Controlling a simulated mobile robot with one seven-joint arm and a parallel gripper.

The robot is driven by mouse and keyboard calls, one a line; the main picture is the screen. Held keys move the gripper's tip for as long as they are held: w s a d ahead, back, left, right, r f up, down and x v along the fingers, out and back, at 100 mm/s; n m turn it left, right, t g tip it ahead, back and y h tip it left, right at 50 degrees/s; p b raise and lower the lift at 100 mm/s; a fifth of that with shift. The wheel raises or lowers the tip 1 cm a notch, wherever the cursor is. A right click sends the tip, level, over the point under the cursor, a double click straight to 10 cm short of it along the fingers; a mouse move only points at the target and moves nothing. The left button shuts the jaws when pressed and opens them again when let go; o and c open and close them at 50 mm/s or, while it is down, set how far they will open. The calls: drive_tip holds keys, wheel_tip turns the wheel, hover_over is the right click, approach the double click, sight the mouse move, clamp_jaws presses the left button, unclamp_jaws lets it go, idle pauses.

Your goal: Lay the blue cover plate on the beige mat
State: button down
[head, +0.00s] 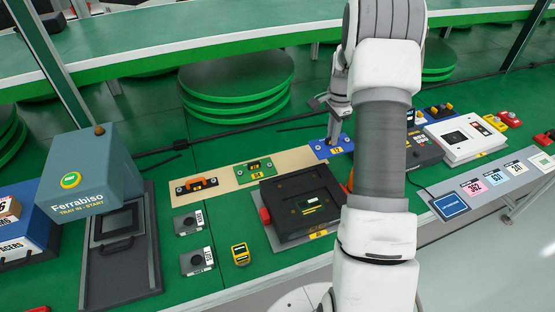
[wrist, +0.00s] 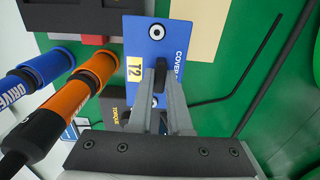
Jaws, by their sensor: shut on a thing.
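The blue cover plate (head: 321,150) has a yellow label and is at the right end of the beige mat (head: 293,160). In the wrist view the plate (wrist: 145,31) shows a "T2" label and part of the word "COVER", with the mat (wrist: 205,30) beside it. My gripper (head: 334,137) is over the plate. I cannot tell whether the plate touches the surface below.
A black tray unit (head: 290,215) stands in front. Orange (wrist: 75,105) and blue (wrist: 45,68) drivers stand close to my gripper. A white box (head: 464,140) is at right.

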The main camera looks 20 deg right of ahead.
drive_tip(key=w+a+f, duration=0.3)
drive_tip(key=w+a, duration=0.1)
drive_tip(key=w+a+f, duration=0.2)
drive_tip(key=w, duration=0.1)
drive_tip(key=shift+a+f, duration=0.2)
drive_tip(key=shift+f, duration=2.15)
drive_tip(key=shift+f+b, duration=0.25)
drive_tip(key=shift+b, duration=0.1)
drive_tip(key=c, duration=0.8)
unclamp_jaws()
drive_tip(key=shift+r, duration=0.1)
drive_tip(key=shift+c, duration=0.2)
drive_tip(key=shift+r, duration=0.1)
